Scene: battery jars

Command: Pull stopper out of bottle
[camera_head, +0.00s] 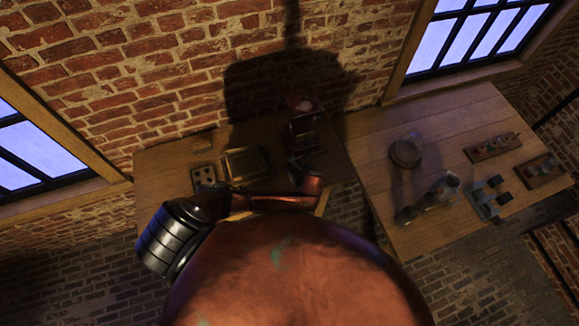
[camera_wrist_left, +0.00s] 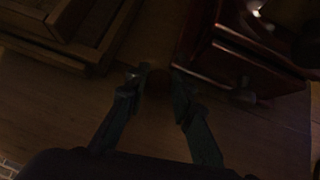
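My left gripper (camera_wrist_left: 157,84) shows in the left wrist view with its two dark fingers apart. A dim, round brown patch lies between the fingertips; it is too dark to tell if it is an object or bare wood. In the head view the left gripper (camera_head: 300,168) is small and dark, over the front of the left table, beside a dark red cabinet (camera_head: 308,122). Several small jars or bottles, among them a pale one (camera_head: 447,184), stand on the right table. I cannot make out a stopper. My right gripper is not in view.
The cabinet's knobbed drawer front (camera_wrist_left: 245,75) is close right of the fingers. The right table (camera_head: 370,150) holds a round vessel (camera_head: 406,152) and small racks (camera_head: 492,147).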

